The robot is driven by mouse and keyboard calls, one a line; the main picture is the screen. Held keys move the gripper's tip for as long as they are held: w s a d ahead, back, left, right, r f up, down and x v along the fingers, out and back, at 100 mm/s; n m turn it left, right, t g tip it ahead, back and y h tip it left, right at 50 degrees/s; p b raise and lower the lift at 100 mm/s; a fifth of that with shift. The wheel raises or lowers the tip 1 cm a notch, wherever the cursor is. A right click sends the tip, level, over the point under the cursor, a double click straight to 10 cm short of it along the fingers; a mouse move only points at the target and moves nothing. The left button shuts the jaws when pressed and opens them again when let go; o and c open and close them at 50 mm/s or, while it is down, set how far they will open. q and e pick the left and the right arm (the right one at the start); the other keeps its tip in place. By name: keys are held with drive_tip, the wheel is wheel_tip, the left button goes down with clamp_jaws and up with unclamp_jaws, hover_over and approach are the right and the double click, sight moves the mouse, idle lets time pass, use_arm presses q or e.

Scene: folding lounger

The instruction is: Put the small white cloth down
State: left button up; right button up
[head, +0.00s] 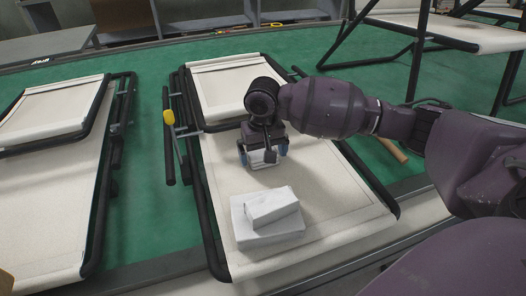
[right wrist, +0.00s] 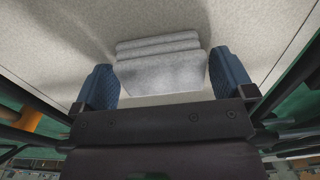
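My right gripper (head: 264,156) is over the beige fabric of the middle lounger (head: 320,190), pointing down. Its blue fingers stand wide apart, one at each side of a small white folded cloth (head: 262,158). A larger white folded cloth (head: 250,232) lies nearer on the lounger with a smaller one (head: 271,206) on top. My left gripper is not in view.
A second lounger (head: 50,190) stands at the left, with green floor (head: 150,190) between. A dark-framed chair (head: 440,35) stands at the back right. The fabric right of the stacked cloths is bare.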

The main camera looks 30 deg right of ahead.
drive_tip(key=shift+r, duration=0.2)
use_arm(q)
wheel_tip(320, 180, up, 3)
drive_tip(key=p, duration=0.4)
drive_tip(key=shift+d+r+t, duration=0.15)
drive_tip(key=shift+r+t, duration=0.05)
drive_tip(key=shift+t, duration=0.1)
use_arm(e)
wheel_tip(320, 180, up, 12)
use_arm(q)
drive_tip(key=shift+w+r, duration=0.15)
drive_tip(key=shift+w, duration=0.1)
use_arm(e)
drive_tip(key=shift+f, duration=0.1)
